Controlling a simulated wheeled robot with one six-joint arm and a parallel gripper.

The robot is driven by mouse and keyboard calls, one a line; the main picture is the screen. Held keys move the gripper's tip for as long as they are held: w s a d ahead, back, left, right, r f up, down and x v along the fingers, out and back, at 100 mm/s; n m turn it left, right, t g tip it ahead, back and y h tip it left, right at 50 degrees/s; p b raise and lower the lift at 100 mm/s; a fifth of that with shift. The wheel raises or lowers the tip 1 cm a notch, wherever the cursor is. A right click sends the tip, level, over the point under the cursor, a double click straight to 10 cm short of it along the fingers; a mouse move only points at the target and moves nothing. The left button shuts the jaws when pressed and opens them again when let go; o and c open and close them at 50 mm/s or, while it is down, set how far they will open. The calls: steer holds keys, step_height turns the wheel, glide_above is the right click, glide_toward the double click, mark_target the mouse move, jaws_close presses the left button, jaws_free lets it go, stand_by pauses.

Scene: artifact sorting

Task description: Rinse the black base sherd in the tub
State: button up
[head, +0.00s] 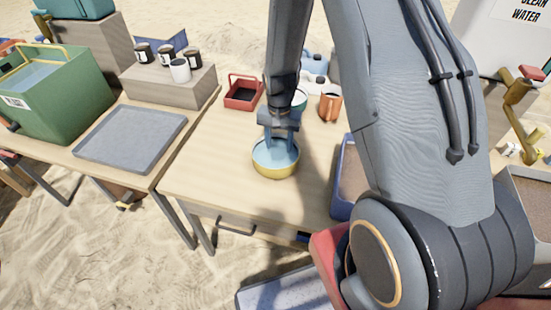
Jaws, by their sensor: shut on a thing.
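A round yellow tub (275,172) with light blue water inside stands on the wooden table near its front edge. My gripper (280,146) points straight down into it, its two fingers reaching to the water. The fingers stand apart with a thing held between them. The thing is too small and too hidden to make out, and no black base sherd shows elsewhere. I take the held thing to be the sherd.
A red tray (243,92), a brown cup (330,107) and a blue-rimmed box (344,190) surround the work area. At left are a grey tray (130,138), a green bin (50,95) and several jars on a block (172,88). The table left of the tub is clear.

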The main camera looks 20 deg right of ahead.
step_height(320, 180, up, 8)
steer(key=p, duration=0.5)
stand_by(0.5)
steer(key=shift+r, duration=0.1)
stand_by(0.6)
step_height(320, 180, up, 5)
steer(key=p, duration=0.4)
glide_above(279, 151)
steer(key=shift+s, duration=0.1)
steer(key=shift+a, duration=0.1)
